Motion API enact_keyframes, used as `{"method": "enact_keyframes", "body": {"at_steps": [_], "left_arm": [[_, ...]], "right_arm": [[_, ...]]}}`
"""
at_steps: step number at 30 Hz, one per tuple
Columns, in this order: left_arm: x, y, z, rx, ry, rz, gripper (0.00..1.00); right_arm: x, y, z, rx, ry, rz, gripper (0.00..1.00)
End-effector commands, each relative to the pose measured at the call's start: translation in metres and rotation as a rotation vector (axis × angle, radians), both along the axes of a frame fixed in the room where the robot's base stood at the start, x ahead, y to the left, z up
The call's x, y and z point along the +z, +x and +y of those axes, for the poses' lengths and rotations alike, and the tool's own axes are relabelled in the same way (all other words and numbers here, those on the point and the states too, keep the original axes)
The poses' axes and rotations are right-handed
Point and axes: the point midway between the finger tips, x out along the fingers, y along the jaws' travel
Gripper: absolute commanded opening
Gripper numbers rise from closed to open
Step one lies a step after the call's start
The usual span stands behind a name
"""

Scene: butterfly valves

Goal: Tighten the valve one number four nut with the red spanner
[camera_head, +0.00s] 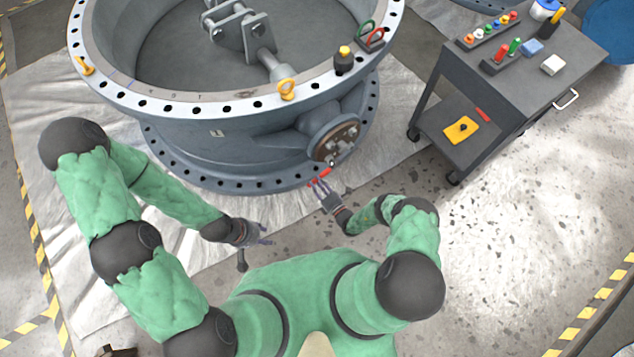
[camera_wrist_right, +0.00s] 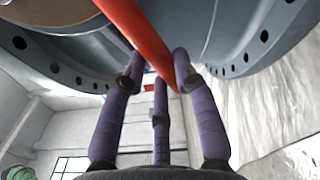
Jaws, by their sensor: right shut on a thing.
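The large grey valve (camera_head: 230,120) stands at the upper left of the head view, with a round end cover (camera_head: 335,140) carrying several nuts on its right side. My right gripper (camera_head: 319,183) is shut on the red spanner (camera_head: 324,173), just below that cover. The spanner's far end reaches the cover's lower edge; I cannot tell whether it sits on a nut. In the right wrist view the red spanner (camera_wrist_right: 143,32) runs between the purple fingers (camera_wrist_right: 165,75). My left gripper (camera_head: 262,233) is open and empty, low and left of the spanner. Nut numbers are too small to read.
A dark trolley (camera_head: 520,85) at the upper right carries small coloured items, with a yellow item (camera_head: 461,129) on its lower shelf. A yellow eyebolt (camera_head: 287,89) and a black-yellow item (camera_head: 344,58) are on the valve's rim. The floor at right is clear.

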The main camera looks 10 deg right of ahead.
Motion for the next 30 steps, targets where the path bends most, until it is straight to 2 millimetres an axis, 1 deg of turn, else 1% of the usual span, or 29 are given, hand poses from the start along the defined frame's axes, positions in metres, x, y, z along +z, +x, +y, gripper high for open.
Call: {"method": "enact_keyframes", "body": {"at_steps": [13,30], "left_arm": [[0.000,0.000,0.000,0.000,0.000,0.000,0.40],[0.001,0.000,0.000,0.000,0.000,0.000,0.40]], "right_arm": [[-0.001,-0.001,-0.002,-0.002,-0.016,-0.007,0.00],[-0.001,-0.044,-0.018,-0.002,-0.014,-0.005,0.00]]}}
